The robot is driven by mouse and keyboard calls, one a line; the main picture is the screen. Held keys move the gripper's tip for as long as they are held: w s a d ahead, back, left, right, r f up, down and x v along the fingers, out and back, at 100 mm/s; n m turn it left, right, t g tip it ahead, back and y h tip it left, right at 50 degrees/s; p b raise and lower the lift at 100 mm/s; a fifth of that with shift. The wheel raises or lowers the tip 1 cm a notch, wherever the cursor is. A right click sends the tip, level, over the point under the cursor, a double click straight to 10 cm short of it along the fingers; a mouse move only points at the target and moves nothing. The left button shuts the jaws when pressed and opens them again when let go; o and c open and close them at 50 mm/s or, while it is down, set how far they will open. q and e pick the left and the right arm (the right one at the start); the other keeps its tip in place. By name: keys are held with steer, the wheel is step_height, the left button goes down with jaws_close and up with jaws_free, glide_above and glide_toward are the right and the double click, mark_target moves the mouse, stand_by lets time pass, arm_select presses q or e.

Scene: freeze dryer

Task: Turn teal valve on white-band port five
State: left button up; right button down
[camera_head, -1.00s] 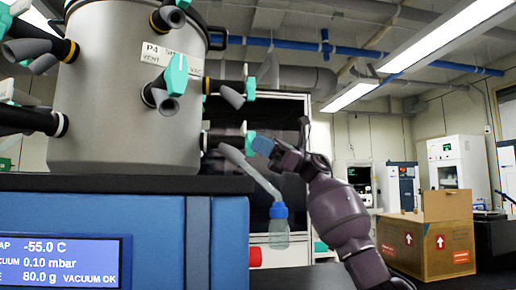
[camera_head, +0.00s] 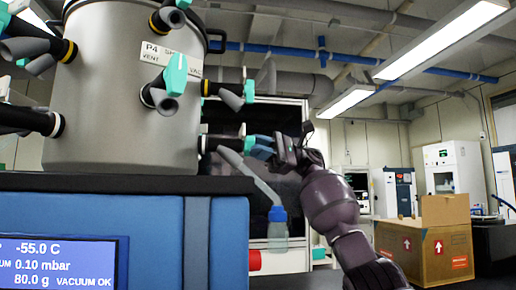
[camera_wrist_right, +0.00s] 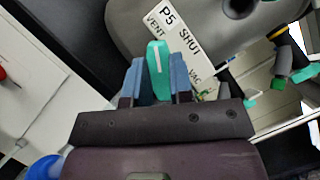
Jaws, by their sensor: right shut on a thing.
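The teal valve (camera_head: 249,143) is on the lower right port (camera_head: 212,143) of the grey drum, a black stub with a white band at its base. In the right wrist view the teal valve handle (camera_wrist_right: 158,68) has a white line on it and stands beside a label (camera_wrist_right: 180,40) reading P5, SHUT, VENT and VAC. My right gripper (camera_head: 262,147) reaches it from the right. Its blue fingers (camera_wrist_right: 157,82) are on both sides of the handle, shut on it. A bent grey tube (camera_head: 245,170) leads from this port to a blue-capped flask (camera_head: 278,228). My left gripper is out of view.
Several other ports with teal valves, such as the P4 valve (camera_head: 175,75), stick out of the drum (camera_head: 120,120) above and left. The blue cabinet (camera_head: 215,240) stands below. A cardboard box (camera_head: 430,245) is at the right, apart from the arm.

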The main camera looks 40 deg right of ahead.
stand_by(0.5)
steer(key=c, duration=1)
jaws_free()
steer(key=shift+d, duration=0.1)
steer(key=v, duration=1)
steer(key=shift+d, duration=0.3)
steer(key=shift+s, duration=0.1)
